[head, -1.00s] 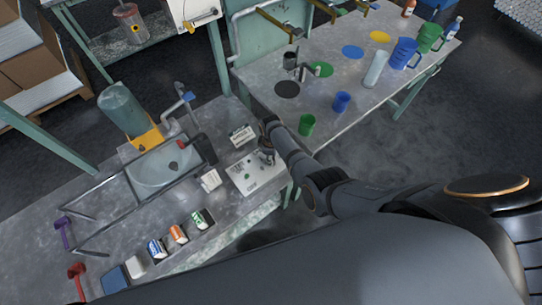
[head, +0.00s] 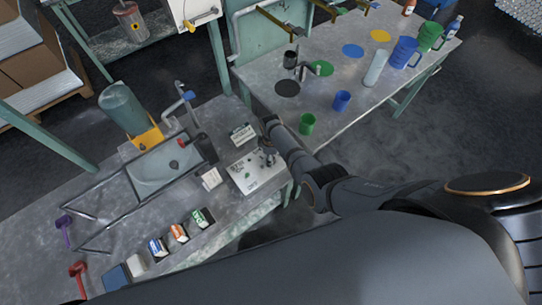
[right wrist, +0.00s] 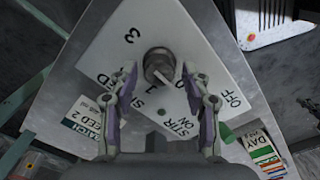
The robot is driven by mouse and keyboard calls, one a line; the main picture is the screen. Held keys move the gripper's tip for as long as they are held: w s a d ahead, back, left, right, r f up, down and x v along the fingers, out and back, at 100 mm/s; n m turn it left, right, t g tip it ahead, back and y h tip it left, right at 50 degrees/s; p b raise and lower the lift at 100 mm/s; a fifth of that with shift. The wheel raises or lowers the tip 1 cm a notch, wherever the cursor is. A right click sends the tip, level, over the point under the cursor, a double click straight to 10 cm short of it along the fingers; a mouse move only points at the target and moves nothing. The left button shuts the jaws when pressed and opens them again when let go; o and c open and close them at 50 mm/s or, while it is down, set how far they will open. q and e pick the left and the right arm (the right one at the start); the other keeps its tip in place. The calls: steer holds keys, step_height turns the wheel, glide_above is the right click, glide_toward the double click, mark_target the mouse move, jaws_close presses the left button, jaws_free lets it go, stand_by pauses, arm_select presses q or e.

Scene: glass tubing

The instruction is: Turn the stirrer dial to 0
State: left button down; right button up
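The stirrer is a white box (head: 250,184) at the bench's right end in the head view. Its round grey dial (right wrist: 158,62) shows in the right wrist view, with labels 3, 1, STIR ON and OFF around it. A pale bar lies at the dial's lower right side; I cannot tell which mark it indicates. My right gripper (right wrist: 160,72) is open over the box, one fingertip on each side of the dial, with small gaps visible. In the head view my right gripper (head: 269,155) partly covers the box. My left gripper is out of view.
A green cup (head: 307,124) stands on the other table, near my right arm.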

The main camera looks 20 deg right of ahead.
steer(key=shift+r, duration=0.15)
step_height(320, 180, up, 12)
stand_by(0.6)
stand_by(0.3)
